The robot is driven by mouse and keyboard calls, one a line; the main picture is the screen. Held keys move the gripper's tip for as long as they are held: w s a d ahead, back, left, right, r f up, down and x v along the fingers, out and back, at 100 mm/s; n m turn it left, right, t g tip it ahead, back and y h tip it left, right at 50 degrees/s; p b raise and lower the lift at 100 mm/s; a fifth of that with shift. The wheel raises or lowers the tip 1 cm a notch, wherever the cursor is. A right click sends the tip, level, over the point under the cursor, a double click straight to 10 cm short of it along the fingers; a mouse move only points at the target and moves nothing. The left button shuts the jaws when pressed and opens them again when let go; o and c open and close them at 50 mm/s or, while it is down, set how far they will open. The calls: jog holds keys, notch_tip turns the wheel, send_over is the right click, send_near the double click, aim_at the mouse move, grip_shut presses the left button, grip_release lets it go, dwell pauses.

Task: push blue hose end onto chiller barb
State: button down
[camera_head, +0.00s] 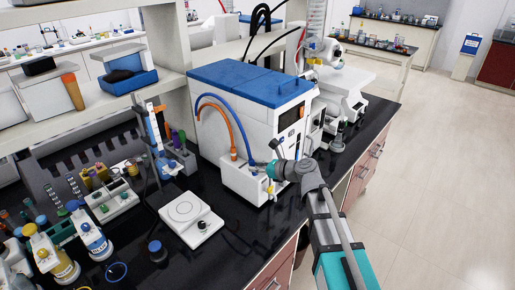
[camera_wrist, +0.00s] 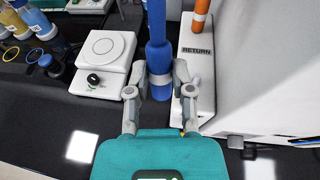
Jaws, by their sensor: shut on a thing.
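My gripper (camera_wrist: 160,76) is shut on the blue hose end (camera_wrist: 159,54), with one finger on each side of its thick blue sleeve. In the head view my gripper (camera_head: 274,168) is at the front of the chiller's low white base, and the blue hose (camera_head: 226,104) arches down to it from the chiller (camera_head: 284,126). In the wrist view the hose end is just left of the white base (camera_wrist: 221,80), which bears a RETURN label. The orange hose (camera_wrist: 201,14) stands on that base; it also shows in the head view (camera_head: 233,153). I cannot make out the free barb clearly.
A white hotplate stirrer (camera_head: 191,222) stands left of the base on the black bench. Bottles (camera_head: 93,238) and racks fill the bench's left side. The chiller's tall white body (camera_wrist: 265,70) stands close on the right in the wrist view. The bench's front edge is near.

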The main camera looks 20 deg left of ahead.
jog(key=shift+w+a+r+m+t+y+b, duration=0.15)
jog(key=shift+w+a+r+m+t+y, duration=0.3)
jog(key=shift+w+r+t, duration=0.65)
jog(key=shift+w+a+r+m+t+y+b, duration=0.15)
jog(key=shift+w+r+m+t+y, duration=0.55)
jog(key=shift+w+r, duration=0.65)
jog(key=shift+f, duration=0.3)
jog(key=shift+f+b, duration=2.7)
jog(key=shift+b, duration=0.2)
jog(key=shift+f+b, duration=1.6)
jog(key=shift+c, duration=2.1)
grip_release()
jog(key=shift+w, duration=0.1)
jog(key=v, duration=1.2)
jog(key=shift+s, duration=0.2)
